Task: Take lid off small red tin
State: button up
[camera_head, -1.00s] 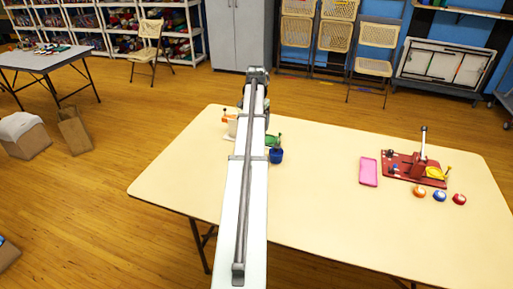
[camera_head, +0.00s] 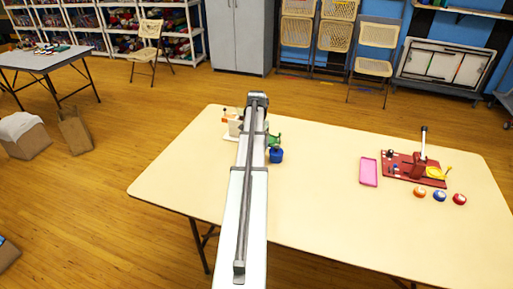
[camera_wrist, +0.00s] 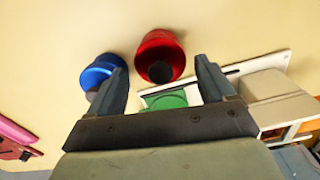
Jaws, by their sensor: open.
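The small red tin (camera_wrist: 160,42) shows in the wrist view near the top middle, with a dark round knob on its near side. My gripper (camera_wrist: 162,70) is open, its two dark fingers on either side of the red tin with gaps. I cannot tell how far above the tin the fingers are. In the head view my arm hides the red tin and the gripper.
A blue tin (camera_wrist: 98,72) stands close by the left finger; it also shows in the head view (camera_head: 276,156). A green thing (camera_wrist: 165,101) and a white board (camera_wrist: 262,66) lie nearby. A pink tray (camera_head: 369,172) and red device (camera_head: 418,166) are to the right.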

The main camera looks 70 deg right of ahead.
jog(key=shift+f, duration=0.9)
jog(key=shift+c, duration=0.2)
jog(key=c, duration=0.8)
jog(key=shift+o, duration=0.2)
jog(key=shift+r, duration=0.1)
